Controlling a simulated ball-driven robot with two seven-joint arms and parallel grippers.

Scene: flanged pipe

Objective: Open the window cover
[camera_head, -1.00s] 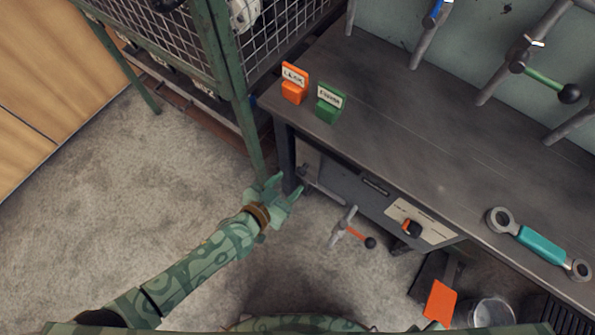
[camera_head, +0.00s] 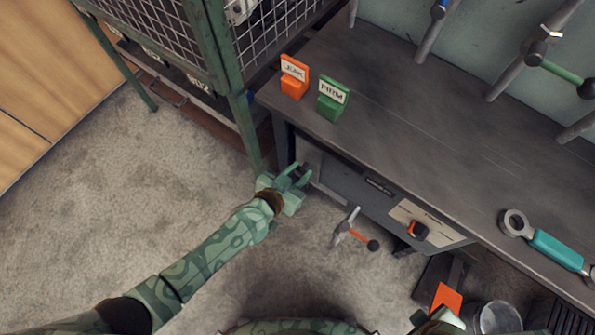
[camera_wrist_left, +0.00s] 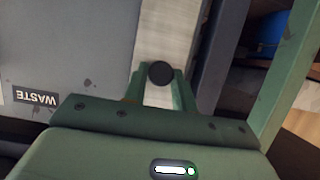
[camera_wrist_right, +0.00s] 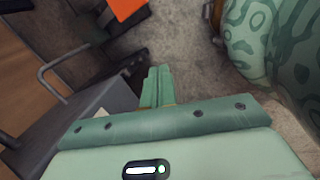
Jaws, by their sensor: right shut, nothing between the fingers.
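My left gripper (camera_head: 297,176) is at the left end of the grey box (camera_head: 352,188) under the bench. In the left wrist view its fingers (camera_wrist_left: 159,88) stand apart. A round black knob (camera_wrist_left: 160,73) on a pale metal strip (camera_wrist_left: 165,30) lies between or just beyond the fingertips; I cannot tell if they touch it. Beside the strip is a grey panel (camera_wrist_left: 65,45) with a WASTE label. I cannot tell for sure which part is the window cover. My right gripper (camera_wrist_right: 157,87) is shut and empty in the right wrist view, with the floor below it.
The bench top (camera_head: 420,140) carries an orange LEAK block (camera_head: 294,78), a green FIRM block (camera_head: 332,98) and a teal wrench (camera_head: 550,247). A green mesh cage (camera_head: 200,60) stands left; the floor (camera_head: 130,190) is open.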

